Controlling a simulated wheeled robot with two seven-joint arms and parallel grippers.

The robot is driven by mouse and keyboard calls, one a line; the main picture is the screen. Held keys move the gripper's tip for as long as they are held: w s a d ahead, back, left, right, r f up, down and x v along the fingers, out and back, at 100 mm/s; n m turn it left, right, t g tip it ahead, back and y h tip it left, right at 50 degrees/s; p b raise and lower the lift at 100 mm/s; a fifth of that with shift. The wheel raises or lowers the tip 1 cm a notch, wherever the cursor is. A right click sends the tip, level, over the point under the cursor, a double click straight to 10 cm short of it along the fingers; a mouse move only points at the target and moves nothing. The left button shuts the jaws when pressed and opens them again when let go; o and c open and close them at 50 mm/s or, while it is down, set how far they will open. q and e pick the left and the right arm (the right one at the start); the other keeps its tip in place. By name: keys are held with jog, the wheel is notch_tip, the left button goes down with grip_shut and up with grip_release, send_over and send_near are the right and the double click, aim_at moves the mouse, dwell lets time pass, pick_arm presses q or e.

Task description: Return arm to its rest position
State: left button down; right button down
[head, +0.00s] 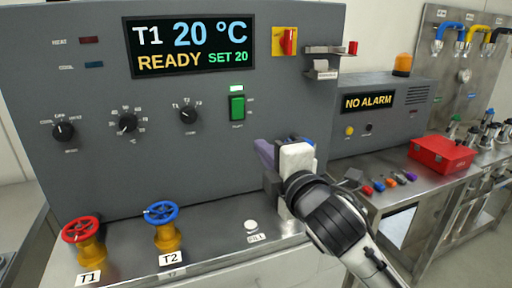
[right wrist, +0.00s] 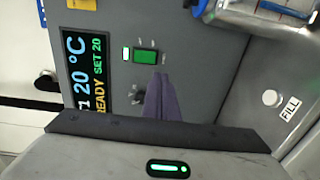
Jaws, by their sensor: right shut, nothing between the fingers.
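My right arm reaches in from the lower right in the head view. Its gripper (head: 264,152), with purple fingers, is in front of the grey control panel (head: 200,125), to the lower right of the lit green switch (head: 237,107). The fingers are shut and hold nothing. In the right wrist view the purple fingers (right wrist: 160,98) show together just below the green switch (right wrist: 145,56). I cannot tell whether they touch the panel. My left gripper is not in view.
The display (head: 190,46) reads READY, 20 °C. Red (head: 82,230) and blue (head: 161,212) valve wheels and a white FILL button (head: 250,225) are on the ledge below. A red box (head: 441,154) and an alarm unit (head: 380,107) stand at right.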

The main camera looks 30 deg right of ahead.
jog(key=s+a+f+m+g+y, duration=0.1)
jog(key=s+f+m+g, duration=0.35)
jog(key=f, duration=0.65)
jog(key=s+a+f+m+g+y, duration=0.1)
jog(key=s+a+f+m+g, duration=0.15)
jog(key=s+f, duration=0.65)
jog(key=s+a+f+m+g+y, duration=0.1)
jog(key=s+a+f+m+g, duration=0.2)
jog(key=s+f, duration=0.45)
jog(key=s+a+f+m+g, duration=0.1)
jog(key=s+f+m+g, duration=0.3)
jog(key=s+f, duration=0.4)
jog(key=w+a+f+t+y, duration=0.1)
jog(key=w+a+f+t, duration=0.1)
jog(key=f, duration=0.4)
jog(key=w+a+f+t+y, duration=0.1)
jog(key=w+a+f+t, duration=0.1)
jog(key=f, duration=0.4)
jog(key=shift+w+a+f+t, duration=0.25)
jog(key=shift+w+t, duration=0.2)
jog(key=shift+t, duration=0.15)
